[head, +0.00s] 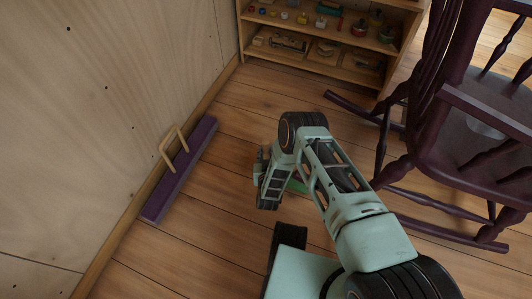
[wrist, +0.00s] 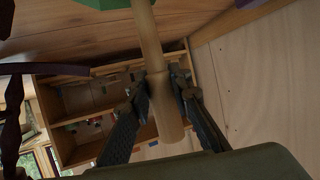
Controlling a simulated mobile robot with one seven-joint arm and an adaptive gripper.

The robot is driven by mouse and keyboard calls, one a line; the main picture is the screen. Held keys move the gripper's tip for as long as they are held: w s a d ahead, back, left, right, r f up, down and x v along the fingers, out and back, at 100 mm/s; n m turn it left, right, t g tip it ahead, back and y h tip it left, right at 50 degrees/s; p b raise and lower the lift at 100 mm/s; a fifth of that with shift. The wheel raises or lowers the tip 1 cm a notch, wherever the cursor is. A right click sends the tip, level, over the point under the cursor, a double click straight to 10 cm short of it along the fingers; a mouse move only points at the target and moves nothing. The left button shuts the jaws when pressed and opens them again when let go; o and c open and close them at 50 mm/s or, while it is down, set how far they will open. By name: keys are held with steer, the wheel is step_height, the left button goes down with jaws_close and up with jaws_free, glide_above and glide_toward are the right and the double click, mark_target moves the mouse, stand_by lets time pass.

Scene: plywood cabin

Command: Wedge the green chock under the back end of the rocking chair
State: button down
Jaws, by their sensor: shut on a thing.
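The green chock shows in the head view as a small green patch (head: 297,186) low over the floor, mostly hidden by my arm. In the wrist view its green edge (wrist: 105,3) is at the top, with a pale wooden handle (wrist: 148,40) running from it. My gripper (wrist: 161,90) is shut on that handle. The dark purple rocking chair (head: 455,125) stands at the right in the head view. One rocker end (head: 345,105) reaches toward the shelf, apart from the chock. A rocker (wrist: 45,69) also shows at the left in the wrist view.
A purple block (head: 180,172) with a wooden loop handle lies along the plywood wall (head: 110,90). A low shelf (head: 300,42) with several small toys stands at the back. Bare plank floor lies between wall and chair.

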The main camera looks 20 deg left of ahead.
steer(key=shift+r, duration=0.15)
steer(key=d+f, duration=0.1)
steer(key=d, duration=0.5)
steer(key=shift+s+d+f+p, duration=0.15)
steer(key=shift+s+d+p, duration=0.1)
steer(key=shift+d+p, duration=0.15)
stand_by(0.6)
steer(key=shift+f, duration=0.15)
stand_by(0.7)
steer(key=shift+d, duration=0.45)
steer(key=c, duration=1.7)
jaws_free()
steer(key=shift+s, duration=0.1)
step_height(320, 180, up, 10)
steer(key=shift+r, duration=0.1)
